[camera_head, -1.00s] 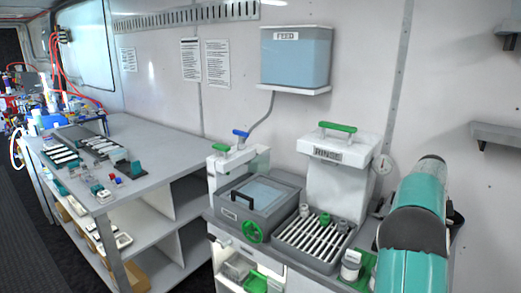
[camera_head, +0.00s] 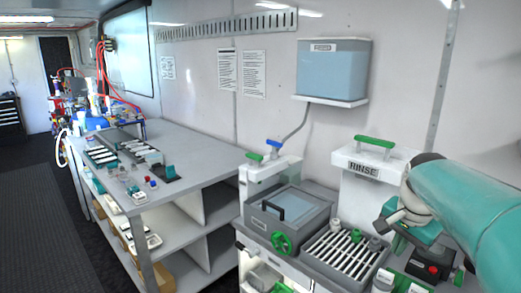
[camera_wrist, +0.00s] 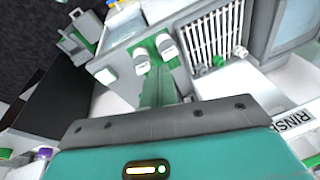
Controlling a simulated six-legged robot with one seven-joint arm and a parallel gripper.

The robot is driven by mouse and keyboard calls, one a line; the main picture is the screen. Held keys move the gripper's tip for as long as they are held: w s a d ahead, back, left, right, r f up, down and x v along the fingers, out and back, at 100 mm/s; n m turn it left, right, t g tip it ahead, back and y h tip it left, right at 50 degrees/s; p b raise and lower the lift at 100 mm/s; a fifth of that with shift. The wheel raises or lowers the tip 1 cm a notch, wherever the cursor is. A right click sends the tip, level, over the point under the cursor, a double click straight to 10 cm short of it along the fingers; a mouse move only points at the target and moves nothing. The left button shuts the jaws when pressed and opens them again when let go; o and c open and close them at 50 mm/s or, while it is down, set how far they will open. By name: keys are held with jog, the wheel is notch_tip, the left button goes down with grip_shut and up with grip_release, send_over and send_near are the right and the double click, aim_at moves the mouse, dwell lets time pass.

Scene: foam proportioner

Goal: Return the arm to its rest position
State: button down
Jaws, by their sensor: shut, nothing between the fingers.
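My arm's teal link (camera_head: 470,210) enters the head view from the right. It bends at a grey joint beside the white RINSE unit (camera_head: 365,168). My gripper (camera_wrist: 160,125) shows in the wrist view as a teal housing with a dark front edge, across the bottom. It is shut, with nothing held. Its fingertips are hard to make out. Beyond it are white jars and green parts on the bench, and the slatted rack (camera_wrist: 213,40).
The slatted rack also shows in the head view (camera_head: 345,252), beside a grey lidded basin (camera_head: 288,215) with a green handwheel (camera_head: 284,243). A blue FEED tank (camera_head: 333,70) hangs on the wall. A grey bench (camera_head: 190,150) stands left. The dark aisle floor (camera_head: 45,225) is clear.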

jog(key=s+a+f+n+t, duration=0.1)
jog(key=s+a+f+n, duration=0.1)
jog(key=s+a+n, duration=0.4)
jog(key=s+a+f+n+t+y, duration=0.1)
jog(key=s+a+f+n, duration=0.1)
jog(key=s+a+n, duration=0.4)
jog(key=s+a, duration=0.3)
jog(key=a, duration=0.3)
jog(key=shift+s+f+t, duration=0.15)
jog(key=shift+f+t, duration=0.15)
jog(key=shift+t, duration=0.1)
jog(key=shift+a, duration=0.1)
